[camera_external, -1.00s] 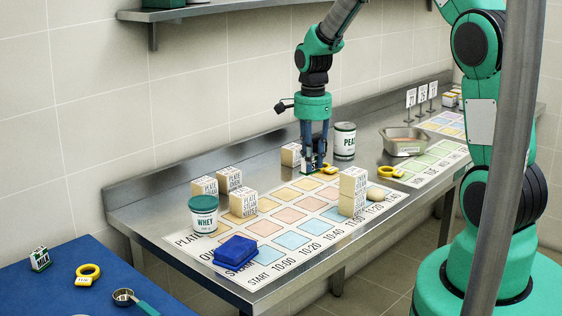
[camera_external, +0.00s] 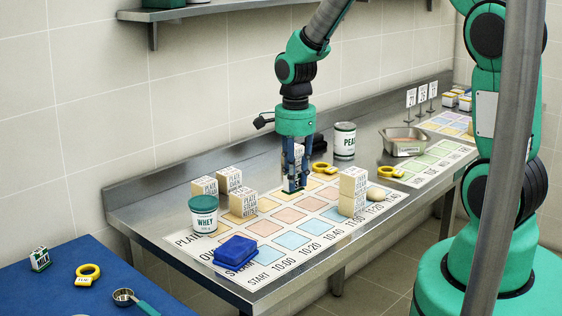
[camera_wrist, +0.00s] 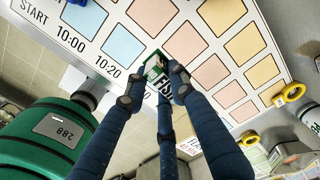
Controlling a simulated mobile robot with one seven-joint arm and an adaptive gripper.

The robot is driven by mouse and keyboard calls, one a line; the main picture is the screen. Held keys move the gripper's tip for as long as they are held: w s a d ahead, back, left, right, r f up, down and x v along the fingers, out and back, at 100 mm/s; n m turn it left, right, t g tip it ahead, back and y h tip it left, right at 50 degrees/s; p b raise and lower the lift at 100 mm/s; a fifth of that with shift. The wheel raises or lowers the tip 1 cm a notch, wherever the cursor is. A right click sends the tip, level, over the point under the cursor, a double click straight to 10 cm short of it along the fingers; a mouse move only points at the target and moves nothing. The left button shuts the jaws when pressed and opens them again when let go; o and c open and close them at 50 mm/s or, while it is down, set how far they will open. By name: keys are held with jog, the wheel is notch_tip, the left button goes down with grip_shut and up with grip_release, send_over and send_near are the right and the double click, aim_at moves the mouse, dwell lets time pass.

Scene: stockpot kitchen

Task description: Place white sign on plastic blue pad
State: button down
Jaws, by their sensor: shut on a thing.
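My gripper (camera_external: 294,186) is shut on a small white sign with green edging (camera_wrist: 157,70) and dark lettering that seems to read FISH. In the outside view only its green lower part shows between the fingertips, low over the coloured grid; I cannot tell whether it touches the grid. The plastic blue pad (camera_external: 236,250) lies at the front left of the counter, to the left of and nearer than my gripper. A blue corner of it (camera_wrist: 84,17) shows at the top of the wrist view.
A white and green tub (camera_external: 203,215) and several cream boxes (camera_external: 243,203) stand behind the pad. The grid between gripper and pad is clear.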

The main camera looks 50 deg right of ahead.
jog(key=s+a+p, duration=0.3)
jog(key=s+a, duration=1.4)
jog(key=a, duration=0.1)
jog(key=shift+f+n, duration=0.4)
jog(key=shift+f, duration=0.05)
send_over(237, 246)
jog(key=shift+a+f+b, duration=0.1)
jog(key=shift+f+b, duration=0.25)
jog(key=shift+f, duration=0.4)
jog(key=shift+f, duration=1.75)
jog(key=shift+f+b, duration=0.15)
jog(key=shift+b, duration=0.2)
